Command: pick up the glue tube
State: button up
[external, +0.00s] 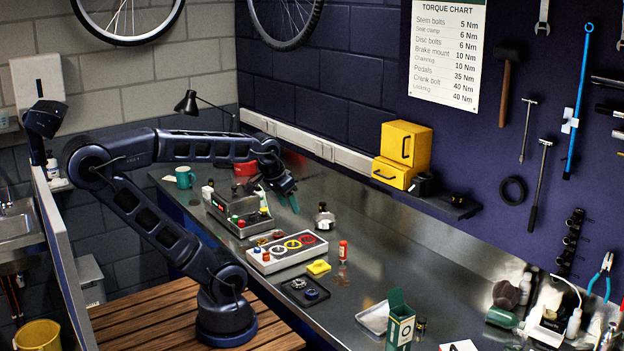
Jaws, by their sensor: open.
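My gripper (284,198) is open, low over the far part of the steel bench (375,262), beside the right side of a grey box with coloured knobs (240,212). No object shows clearly between its fingers, which are small and dark here. I cannot pick out the glue tube for certain. A small upright red container (343,250) stands nearer the front, apart from my gripper, but I cannot tell if it is the glue.
A green mug (185,177) is at the far left. An open green box (400,325) stands at the front. Bare bench lies right of the middle.

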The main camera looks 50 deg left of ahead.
jog(key=w+f+n+g, duration=0.25)
jog(key=w+f, duration=0.25)
jog(key=w, duration=0.8)
jog(key=n+g, duration=0.2)
jog(key=n, duration=0.2)
send_near(343, 252)
jog(key=shift+w+a+r, duration=0.15)
jog(key=shift+a+r, duration=0.4)
jog(key=shift+a, duration=0.3)
jog(key=shift+w+f, duration=0.35)
jog(key=shift+f, duration=0.55)
notch_tip(343, 252, down, 5)
jog(key=shift+r, duration=0.2)
jog(key=shift+s+d+f, duration=0.1)
jog(key=shift+d+f, duration=0.1)
jog(key=shift+f, duration=1.15)
jog(key=shift+d+f, duration=0.15)
jog(key=shift+f, duration=1.2)
jog(key=c, duration=1.1)
